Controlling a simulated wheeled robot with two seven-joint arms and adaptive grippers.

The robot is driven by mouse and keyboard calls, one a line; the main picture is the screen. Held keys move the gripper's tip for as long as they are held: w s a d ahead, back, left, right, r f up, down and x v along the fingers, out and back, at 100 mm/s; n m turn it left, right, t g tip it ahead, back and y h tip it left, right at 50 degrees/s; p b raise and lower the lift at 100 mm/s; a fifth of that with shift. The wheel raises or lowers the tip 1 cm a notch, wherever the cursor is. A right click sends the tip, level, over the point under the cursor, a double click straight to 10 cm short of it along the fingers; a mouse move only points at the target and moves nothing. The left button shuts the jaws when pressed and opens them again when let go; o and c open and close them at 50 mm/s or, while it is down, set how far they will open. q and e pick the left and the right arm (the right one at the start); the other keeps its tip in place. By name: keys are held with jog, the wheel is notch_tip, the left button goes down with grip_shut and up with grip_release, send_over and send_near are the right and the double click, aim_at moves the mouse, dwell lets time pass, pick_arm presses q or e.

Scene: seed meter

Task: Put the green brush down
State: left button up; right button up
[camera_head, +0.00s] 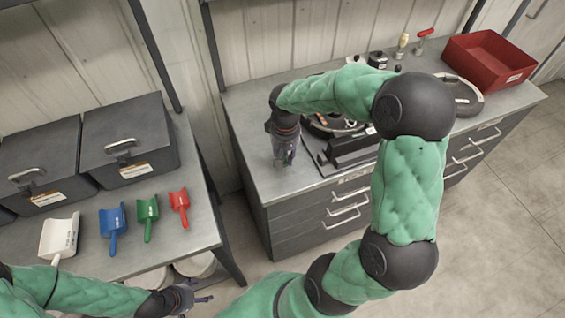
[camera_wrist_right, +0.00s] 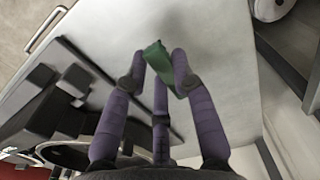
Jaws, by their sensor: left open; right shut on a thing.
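The green brush (camera_wrist_right: 158,65) is between the fingers of my right gripper (camera_wrist_right: 160,75) in the right wrist view, with the grey bench top behind it. In the head view my right gripper (camera_head: 284,158) points down over the left end of the grey bench (camera_head: 262,176). The brush is hardly visible there, hidden by the fingers. I cannot tell whether it touches the bench top. My left gripper (camera_head: 200,298) is open and empty at the bottom of the head view, below the left table.
A black machine (camera_head: 348,150) stands right of my right gripper, partly behind my arm. A red bin (camera_head: 488,58) is at the far right. The left table holds dark boxes (camera_head: 128,138) and white, blue, green (camera_head: 148,212) and red scoops. The bench's left end is mostly clear.

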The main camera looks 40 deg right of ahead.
aim_at(283, 156)
jog(key=shift+w+f, duration=0.3)
jog(key=shift+f, duration=0.05)
jog(key=shift+w+f+b, duration=0.15)
jog(key=shift+f+b, duration=0.2)
jog(key=shift+f, duration=0.55)
jog(key=shift+w+f+b, duration=0.1)
jog(key=shift+f+b, duration=0.2)
jog(key=shift+f, duration=0.6)
jog(key=shift+f, duration=0.15)
jog(key=o, duration=0.9)
jog(key=shift+o, duration=0.2)
jog(key=shift+r, duration=0.3)
notch_tip(283, 156, up, 12)
jog(key=p, duration=0.3)
jog(key=shift+f, duration=0.1)
